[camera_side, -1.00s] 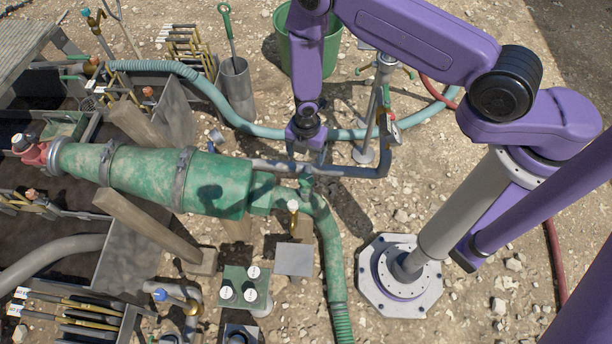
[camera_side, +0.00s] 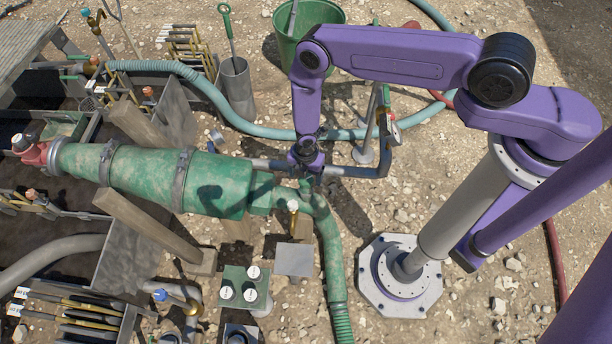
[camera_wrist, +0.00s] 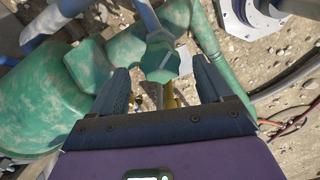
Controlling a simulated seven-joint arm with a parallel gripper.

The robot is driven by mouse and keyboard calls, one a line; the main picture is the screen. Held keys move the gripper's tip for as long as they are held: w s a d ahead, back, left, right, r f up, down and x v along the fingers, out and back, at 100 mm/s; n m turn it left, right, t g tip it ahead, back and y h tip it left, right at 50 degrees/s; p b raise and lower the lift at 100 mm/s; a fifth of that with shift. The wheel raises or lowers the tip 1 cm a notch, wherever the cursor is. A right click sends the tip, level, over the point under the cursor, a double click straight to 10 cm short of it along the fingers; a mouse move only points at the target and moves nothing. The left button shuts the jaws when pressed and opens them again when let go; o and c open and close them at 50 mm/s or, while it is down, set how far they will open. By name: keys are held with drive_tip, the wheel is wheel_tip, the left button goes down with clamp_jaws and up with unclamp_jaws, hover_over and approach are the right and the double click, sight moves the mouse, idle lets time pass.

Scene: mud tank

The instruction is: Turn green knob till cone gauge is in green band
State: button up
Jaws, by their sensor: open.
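The green knob (camera_wrist: 160,62) shows in the wrist view just ahead of my fingertips, between their lines. In the side view the knob (camera_side: 305,187) is on the pipework right of the large green cone (camera_side: 150,178), directly below my gripper (camera_side: 306,172). My gripper (camera_wrist: 163,78) is open, with one finger on each side of the gap. I cannot tell whether a finger touches the knob. A round gauge (camera_side: 394,134) stands on the pipe to the right in the side view; its face is too small and oblique to read.
A green hose (camera_side: 332,255) runs down from the knob's pipework. A brass valve with a pale top (camera_side: 293,206) stands close by at its lower left. A grey pipe (camera_side: 350,170) passes behind my gripper. A green bucket (camera_side: 308,22) stands behind. Gravel at right is open.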

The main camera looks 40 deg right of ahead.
drive_tip(key=shift+f, duration=0.8)
drive_tip(key=shift+f, duration=0.1)
drive_tip(key=shift+s, duration=0.1)
drive_tip(key=c, duration=1)
